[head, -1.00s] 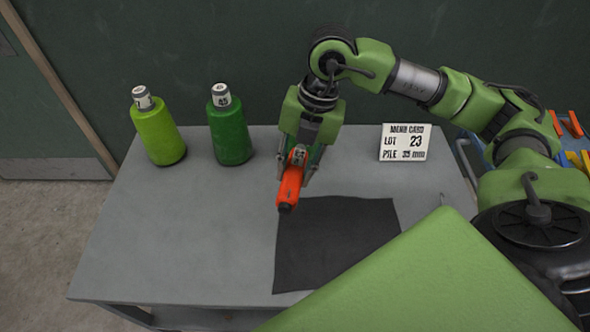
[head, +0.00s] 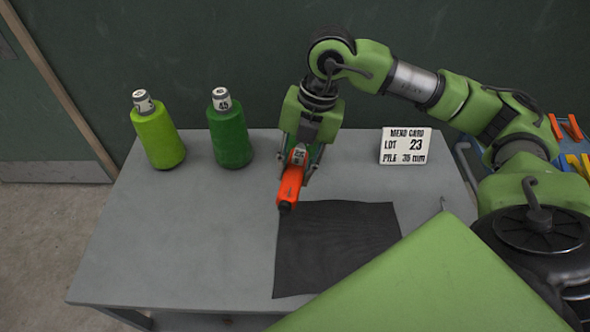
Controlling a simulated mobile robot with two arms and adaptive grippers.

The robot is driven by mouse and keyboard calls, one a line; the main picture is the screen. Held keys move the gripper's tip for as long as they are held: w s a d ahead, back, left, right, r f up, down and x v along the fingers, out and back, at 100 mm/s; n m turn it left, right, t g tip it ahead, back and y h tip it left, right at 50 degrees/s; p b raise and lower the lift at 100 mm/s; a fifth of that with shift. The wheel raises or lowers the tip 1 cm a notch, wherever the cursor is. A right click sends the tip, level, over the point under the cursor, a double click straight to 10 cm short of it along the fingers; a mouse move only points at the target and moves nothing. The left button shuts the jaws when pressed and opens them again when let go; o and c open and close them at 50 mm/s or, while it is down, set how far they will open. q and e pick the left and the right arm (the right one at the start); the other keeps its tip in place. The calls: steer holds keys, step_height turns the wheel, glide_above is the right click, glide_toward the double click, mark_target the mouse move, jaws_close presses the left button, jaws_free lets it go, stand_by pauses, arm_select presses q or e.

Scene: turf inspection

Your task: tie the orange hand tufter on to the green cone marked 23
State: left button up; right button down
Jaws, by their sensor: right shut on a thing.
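My right gripper (head: 296,174) is shut on the orange hand tufter (head: 289,190) and holds it tilted over the grey table, just behind the black cloth. A dark green cone (head: 230,138) stands upright left of the gripper, and its top label reads 45. A light green cone (head: 158,138) stands further left; its label is turned and I cannot read its number. A bit of dark green shows between the gripper's fingers, and I cannot tell what it is. No cone shows a readable 23. My left gripper is not in view.
A menu card (head: 404,147) reading lot 23, pile 35 mm stands at the table's back right. A black cloth (head: 335,245) lies at the middle front. The grey table (head: 175,235) is clear at the left. A blue rack with coloured tools (head: 568,130) is at far right.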

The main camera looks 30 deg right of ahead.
mark_target(296, 191)
steer(key=shift+w+d+r, duration=0.1)
steer(key=shift+w+d, duration=0.4)
steer(key=shift+w, duration=0.35)
stand_by(1.1)
steer(key=shift+s, duration=0.1)
stand_by(0.5)
steer(key=shift+s+a+b, duration=0.15)
steer(key=shift+s+a, duration=0.55)
steer(key=shift+s, duration=0.4)
steer(key=shift+s+a+b, duration=0.15)
steer(key=shift+s+a, duration=0.55)
steer(key=shift+s, duration=0.45)
steer(key=shift+s+a+b, duration=0.15)
steer(key=shift+s+a, duration=0.55)
steer(key=shift+s, duration=0.4)
